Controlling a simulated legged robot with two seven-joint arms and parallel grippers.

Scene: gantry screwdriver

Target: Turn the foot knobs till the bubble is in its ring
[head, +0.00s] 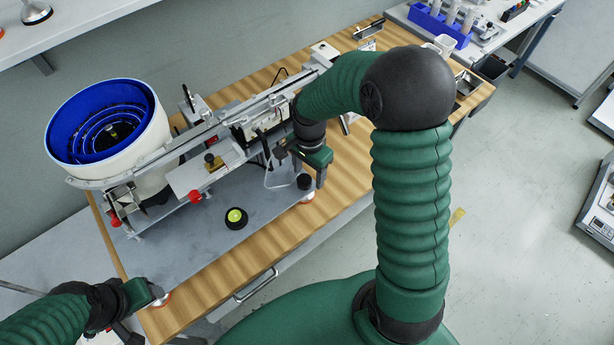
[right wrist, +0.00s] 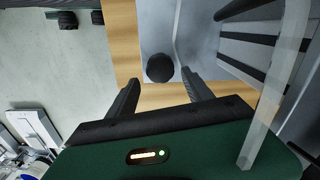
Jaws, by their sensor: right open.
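The bubble level (head: 236,218) is a black round housing with a yellow-green face on the grey base plate (head: 190,250). The bubble is too small to place against its ring. A black foot knob (head: 304,181) stands at the plate's right front corner above an orange-and-white foot. My right gripper (head: 302,168) is just above and behind it. In the right wrist view this knob (right wrist: 160,68) lies between and just beyond the open, empty fingers (right wrist: 160,80). My left gripper (head: 156,291) is at the plate's left front corner, over another orange-and-white foot (head: 163,300); its knob is hidden.
A white feeder bowl with blue inside (head: 145,125) stands on the plate's left. A metal rail (head: 215,125) runs from it to the back right, with red-knobbed brackets below. The wooden bench top (head: 235,270) is clear in front of the plate.

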